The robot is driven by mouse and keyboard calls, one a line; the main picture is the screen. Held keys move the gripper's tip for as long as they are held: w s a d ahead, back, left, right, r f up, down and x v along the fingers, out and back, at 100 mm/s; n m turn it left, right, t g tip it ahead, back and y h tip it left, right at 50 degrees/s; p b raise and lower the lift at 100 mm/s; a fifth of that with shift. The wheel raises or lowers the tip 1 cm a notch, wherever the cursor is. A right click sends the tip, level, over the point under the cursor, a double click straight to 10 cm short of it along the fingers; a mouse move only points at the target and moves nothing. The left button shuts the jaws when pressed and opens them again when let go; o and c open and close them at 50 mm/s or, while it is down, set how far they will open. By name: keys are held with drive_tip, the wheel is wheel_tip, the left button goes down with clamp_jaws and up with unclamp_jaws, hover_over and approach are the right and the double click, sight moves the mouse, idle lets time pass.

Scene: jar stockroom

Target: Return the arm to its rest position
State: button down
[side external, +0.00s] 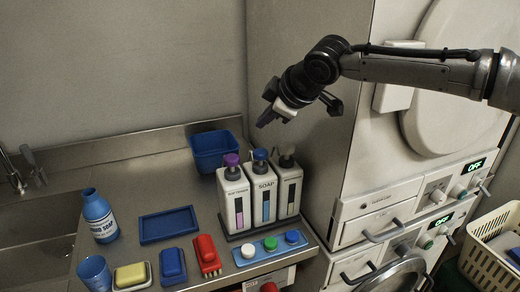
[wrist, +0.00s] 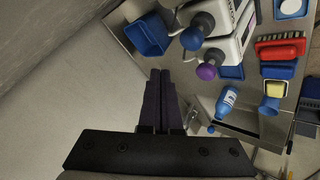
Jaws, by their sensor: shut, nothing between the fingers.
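My gripper (side external: 277,114) is raised in the air above the soap dispensers, in front of the wall and left of the tall machine. Its dark fingers (wrist: 165,100) are together and empty in the wrist view. My arm reaches in from the right of the side view. Below the gripper stand white dispensers: one with a purple pump top (side external: 231,160), one with a blue pump top (side external: 260,154) and one with a dark pump (side external: 287,161). The fingers are apart from all of them.
The steel counter holds a blue bin (side external: 212,149), a blue soap bottle (side external: 99,215), a blue tray (side external: 168,225), a red brush (side external: 207,254) and a yellow sponge (side external: 130,275). The machine (side external: 375,210) stands right, a cream basket (side external: 490,262) at lower right. Air above the counter's left is free.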

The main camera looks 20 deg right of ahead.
drive_tip(key=shift+a, duration=0.1)
idle(0.6)
drive_tip(key=shift+s+a+f, duration=0.1)
drive_tip(key=shift+s+a, duration=0.05)
drive_tip(key=shift+a, duration=0.2)
drive_tip(key=s+f+m+g, duration=0.25)
drive_tip(key=s+f, duration=0.25)
drive_tip(key=f, duration=0.3)
drive_tip(key=s+f+m+g, duration=0.1)
drive_tip(key=s+f+m, duration=0.2)
drive_tip(key=s+f, duration=0.35)
drive_tip(key=s+d+r+m+h, duration=0.1)
drive_tip(key=s+d+r+m, duration=0.15)
drive_tip(key=s+d, duration=0.55)
drive_tip(key=s+d+r+m+h, duration=0.15)
drive_tip(key=s+d+r, duration=0.3)
drive_tip(key=d, duration=0.75)
drive_tip(key=s+d+m, duration=0.1)
drive_tip(key=s+d, duration=0.2)
drive_tip(key=s, duration=0.5)
drive_tip(key=s+d+f+m, duration=0.1)
drive_tip(key=s+d, duration=0.3)
drive_tip(key=s, duration=0.4)
drive_tip(key=shift+d+f, duration=0.3)
